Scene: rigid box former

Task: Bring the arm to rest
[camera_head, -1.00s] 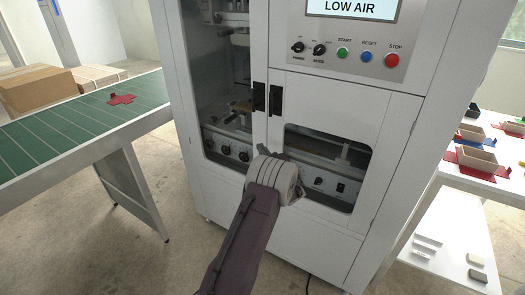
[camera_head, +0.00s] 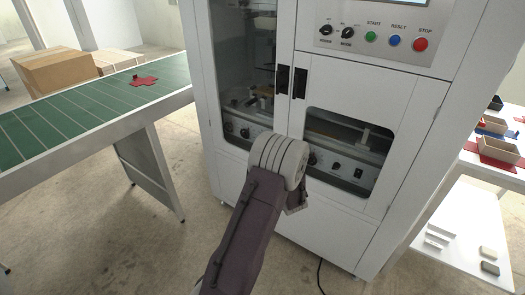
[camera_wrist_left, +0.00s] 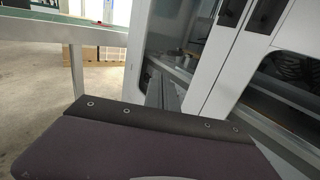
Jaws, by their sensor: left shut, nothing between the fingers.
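One of my arms, the left one, comes in from the bottom of the head view, with a purple-grey link (camera_head: 240,235) and a pale round joint (camera_head: 280,160) in front of the machine. My left gripper (camera_head: 297,200) shows only as a small dark part below and right of that joint, mostly hidden behind it. It is shut with nothing held. My right gripper is not in view.
The white machine (camera_head: 330,75) stands close behind the arm, with door handles and a window. A green conveyor (camera_head: 60,115) holds a flat red piece (camera_head: 145,80) at left. A white table (camera_head: 490,180) with boxes stands right. Floor at lower left is clear.

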